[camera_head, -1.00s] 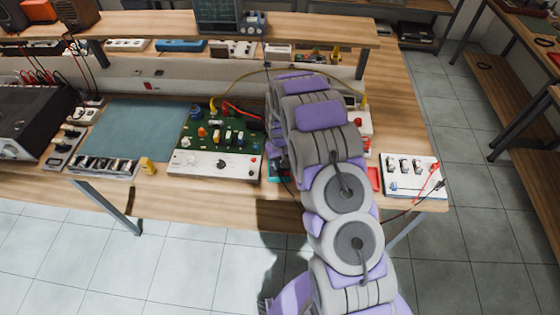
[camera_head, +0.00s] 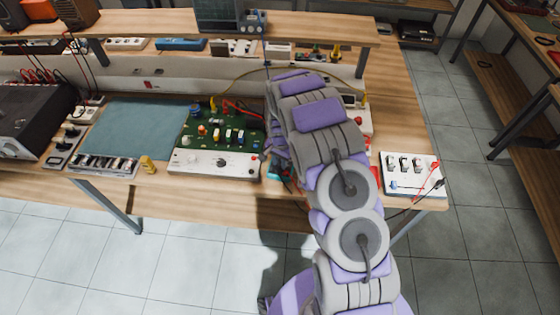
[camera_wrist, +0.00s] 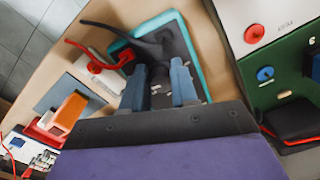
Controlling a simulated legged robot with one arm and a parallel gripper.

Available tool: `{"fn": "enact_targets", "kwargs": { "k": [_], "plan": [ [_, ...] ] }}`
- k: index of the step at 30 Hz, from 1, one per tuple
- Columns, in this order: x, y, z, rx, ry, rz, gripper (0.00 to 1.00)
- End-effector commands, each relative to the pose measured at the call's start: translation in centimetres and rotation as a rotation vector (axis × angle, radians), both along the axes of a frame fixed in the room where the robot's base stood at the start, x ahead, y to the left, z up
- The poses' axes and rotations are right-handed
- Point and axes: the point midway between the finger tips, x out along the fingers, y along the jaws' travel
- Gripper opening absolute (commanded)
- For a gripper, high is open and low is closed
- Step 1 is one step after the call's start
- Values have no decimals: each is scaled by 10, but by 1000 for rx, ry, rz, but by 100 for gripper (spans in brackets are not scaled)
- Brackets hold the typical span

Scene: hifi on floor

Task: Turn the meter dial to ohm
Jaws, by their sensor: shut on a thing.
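The meter (camera_wrist: 196,48) lies on the bench in the wrist view, with a dark face and a teal edge. My gripper (camera_wrist: 161,78) is over its face, with one blue-grey finger on each side of the dial area. The fingers are shut on what appears to be the dial. The dial is mostly hidden between them, so its marks and setting cannot be read. A black lead lies over the meter's far end. In the head view my arm covers most of the meter, and a small teal part (camera_head: 272,172) shows beside it.
A green circuit board with a white front panel (camera_head: 196,163) stands left of my arm; its panel (camera_wrist: 280,12) is close on the right in the wrist view. A white switch box (camera_head: 412,186) with leads sits at the bench's right. A blue-green mat (camera_head: 135,128) lies left.

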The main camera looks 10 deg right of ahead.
Motion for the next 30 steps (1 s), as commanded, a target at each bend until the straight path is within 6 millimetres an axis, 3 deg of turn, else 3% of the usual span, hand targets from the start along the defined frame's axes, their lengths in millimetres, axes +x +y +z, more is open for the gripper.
{"fn": "enact_targets", "kwargs": {
  "k": [9,26,27,30],
  "plan": [
    [0,-2,0,0,1,-129,0],
    [-1,-3,-1,1,3,-157,0],
    [-1,-3,-1,1,4,-157,31],
    [-1,-3,-1,1,3,-157,41]
  ]
}}
